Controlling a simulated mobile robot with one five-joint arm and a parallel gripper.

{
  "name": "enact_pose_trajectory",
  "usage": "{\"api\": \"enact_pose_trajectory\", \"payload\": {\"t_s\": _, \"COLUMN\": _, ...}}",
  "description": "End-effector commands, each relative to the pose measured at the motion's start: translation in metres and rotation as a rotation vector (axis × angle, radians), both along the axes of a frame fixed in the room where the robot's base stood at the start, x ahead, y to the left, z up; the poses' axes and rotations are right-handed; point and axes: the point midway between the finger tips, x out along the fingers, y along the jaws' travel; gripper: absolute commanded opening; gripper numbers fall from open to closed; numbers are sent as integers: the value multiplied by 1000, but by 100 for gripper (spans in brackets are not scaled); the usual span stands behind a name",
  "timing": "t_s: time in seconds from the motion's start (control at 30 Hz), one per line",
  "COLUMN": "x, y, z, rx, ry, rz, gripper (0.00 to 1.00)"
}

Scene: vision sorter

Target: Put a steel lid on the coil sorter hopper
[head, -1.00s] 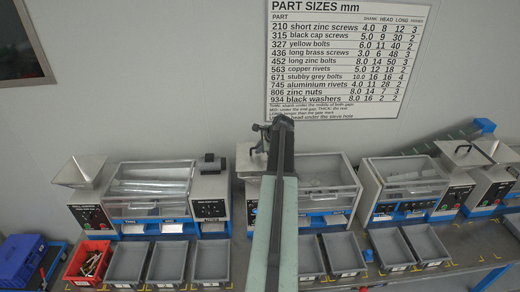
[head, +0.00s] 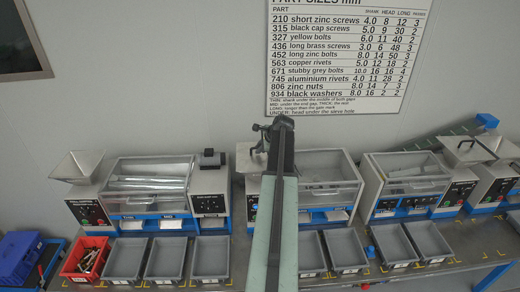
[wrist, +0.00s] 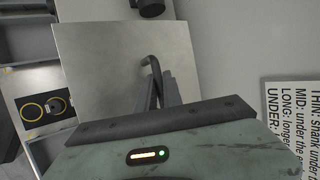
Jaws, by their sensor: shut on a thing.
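My gripper (wrist: 160,90) is shut on the dark bent handle (wrist: 152,64) of a square steel lid (wrist: 100,50). The lid hangs from the jaws and fills much of the wrist view. In the head view my gripper (head: 270,130) is raised at the picture middle, and the grey lid (head: 247,158) shows just left of it, in front of the middle machine. An open funnel-shaped hopper (head: 77,166) stands on the left machine. I cannot read which machine is the coil sorter. Part of the middle machine is hidden behind my arm.
Machines with clear covers line the bench: left (head: 150,180), middle (head: 325,175), right (head: 408,180). A red bin (head: 70,268) and several grey trays (head: 123,278) stand in front. A size chart (head: 348,60) hangs behind.

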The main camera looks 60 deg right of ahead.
Motion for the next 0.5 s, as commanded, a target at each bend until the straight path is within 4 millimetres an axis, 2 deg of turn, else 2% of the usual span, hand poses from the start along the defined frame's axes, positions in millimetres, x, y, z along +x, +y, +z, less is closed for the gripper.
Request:
{"api": "enact_pose_trajectory", "payload": {"t_s": 0.07, "x": 0, "y": 0, "z": 0, "rx": -1, "ry": -1, "rz": 0, "gripper": 0}}
{"api": "enact_pose_trajectory", "payload": {"t_s": 0.1, "x": 0, "y": 0, "z": 0, "rx": -1, "ry": -1, "rz": 0, "gripper": 16}}
{"api": "enact_pose_trajectory", "payload": {"t_s": 0.17, "x": 0, "y": 0, "z": 0, "rx": 0, "ry": -1, "rz": -1, "gripper": 33}}
{"api": "enact_pose_trajectory", "payload": {"t_s": 0.2, "x": 0, "y": 0, "z": 0, "rx": 0, "ry": -1, "rz": -1, "gripper": 36}}
{"api": "enact_pose_trajectory", "payload": {"t_s": 0.5, "x": -1, "y": 0, "z": 1, "rx": 0, "ry": 0, "rz": -1, "gripper": 36}}
